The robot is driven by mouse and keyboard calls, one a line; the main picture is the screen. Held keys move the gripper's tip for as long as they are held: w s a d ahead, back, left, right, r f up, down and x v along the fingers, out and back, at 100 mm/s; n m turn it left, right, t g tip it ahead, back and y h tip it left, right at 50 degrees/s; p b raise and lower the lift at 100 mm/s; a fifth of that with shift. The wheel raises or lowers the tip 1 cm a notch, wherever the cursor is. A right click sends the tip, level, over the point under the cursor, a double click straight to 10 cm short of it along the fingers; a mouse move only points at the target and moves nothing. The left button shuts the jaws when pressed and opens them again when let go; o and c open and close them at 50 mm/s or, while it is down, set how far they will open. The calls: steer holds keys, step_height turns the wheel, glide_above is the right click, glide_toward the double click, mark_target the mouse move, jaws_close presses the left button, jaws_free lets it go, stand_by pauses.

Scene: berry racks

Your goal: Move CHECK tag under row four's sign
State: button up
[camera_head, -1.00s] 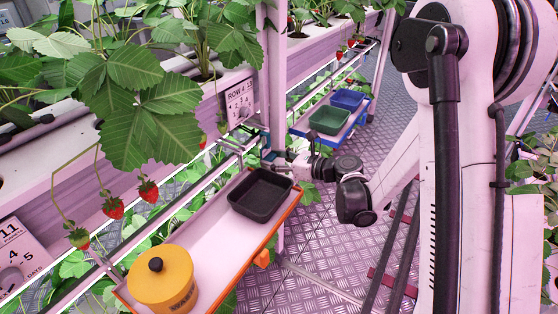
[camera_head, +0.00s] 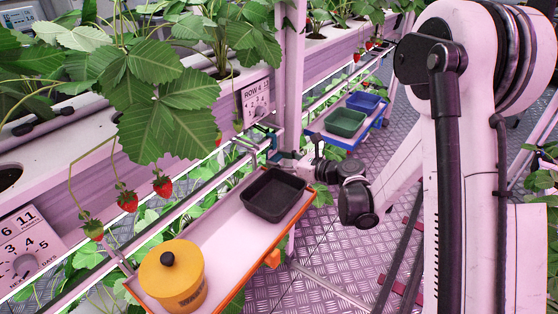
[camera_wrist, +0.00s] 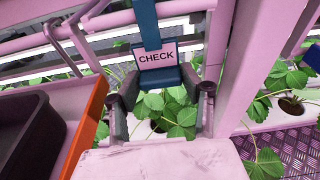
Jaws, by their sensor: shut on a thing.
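The CHECK tag (camera_wrist: 157,58) is a pale label with black letters on a dark blue-grey holder with an upright strap. It is upright between the two fingers of my gripper (camera_wrist: 160,100), which is shut on it. In the head view my gripper (camera_head: 279,157) is small and partly hidden, beside the rail and just below the row four sign (camera_head: 256,101). The sign is a white plate reading ROW 4 on the planter's side. I cannot tell whether the tag's strap touches the rail.
An orange-edged shelf (camera_head: 218,243) holds a black tray (camera_head: 275,194) and a yellow lidded pot (camera_head: 172,278). A blue-edged shelf farther back holds a green tray (camera_head: 346,122) and a blue tray (camera_head: 363,102). A pink post (camera_head: 291,80) stands right of the sign. Leaves and berries hang at left.

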steer(key=o, duration=1.1)
